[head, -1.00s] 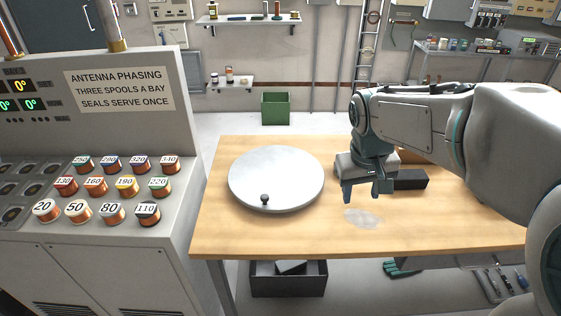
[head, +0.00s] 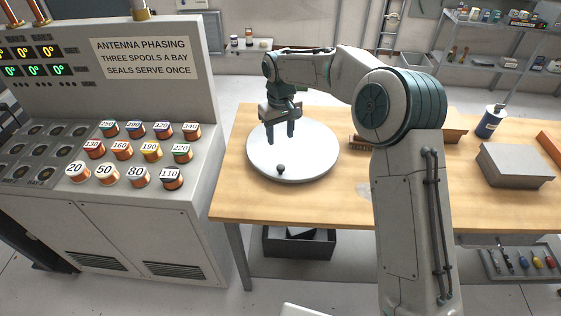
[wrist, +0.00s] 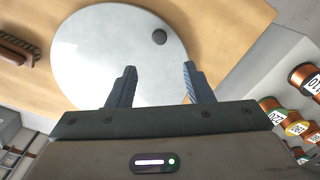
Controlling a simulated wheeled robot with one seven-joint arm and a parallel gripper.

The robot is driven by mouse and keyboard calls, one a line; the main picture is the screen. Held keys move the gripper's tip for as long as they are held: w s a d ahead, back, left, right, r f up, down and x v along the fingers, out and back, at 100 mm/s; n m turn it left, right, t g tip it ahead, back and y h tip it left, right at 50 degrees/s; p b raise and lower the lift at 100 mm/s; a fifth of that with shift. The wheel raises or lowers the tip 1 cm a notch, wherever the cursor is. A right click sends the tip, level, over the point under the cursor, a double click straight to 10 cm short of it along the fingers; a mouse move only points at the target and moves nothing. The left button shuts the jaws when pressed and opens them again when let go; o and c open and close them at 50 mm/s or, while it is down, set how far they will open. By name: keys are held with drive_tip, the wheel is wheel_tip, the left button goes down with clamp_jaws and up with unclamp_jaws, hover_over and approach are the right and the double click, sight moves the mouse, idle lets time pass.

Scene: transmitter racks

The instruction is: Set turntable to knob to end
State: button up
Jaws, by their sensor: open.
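The turntable (head: 312,163) is a pale grey round disc lying on the wooden workbench. It also shows in the wrist view (wrist: 90,50). A small dark knob (head: 280,168) stands near its front edge in the head view. The knob appears near the disc's upper right edge in the wrist view (wrist: 159,37). My gripper (head: 281,141) hangs above the disc, fingers pointing down, behind the knob in the head view. Its fingers (wrist: 160,80) are apart with nothing between them, and the knob is beyond the fingertips, not touched.
A sloped console (head: 195,100) with several numbered copper spools (head: 128,152) stands left of the bench. A grey box (head: 514,165) and a blue can (head: 490,121) are on the bench at right. The bench's front strip (head: 300,202) is clear.

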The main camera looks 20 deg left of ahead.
sight(281, 166)
wheel_tip(281, 166, down, 13)
drive_tip(key=shift+r+p, duration=0.1)
drive_tip(key=shift+p, duration=1.1)
drive_tip(key=shift+c, duration=0.3)
drive_tip(key=shift+d, duration=0.1)
clamp_jaws()
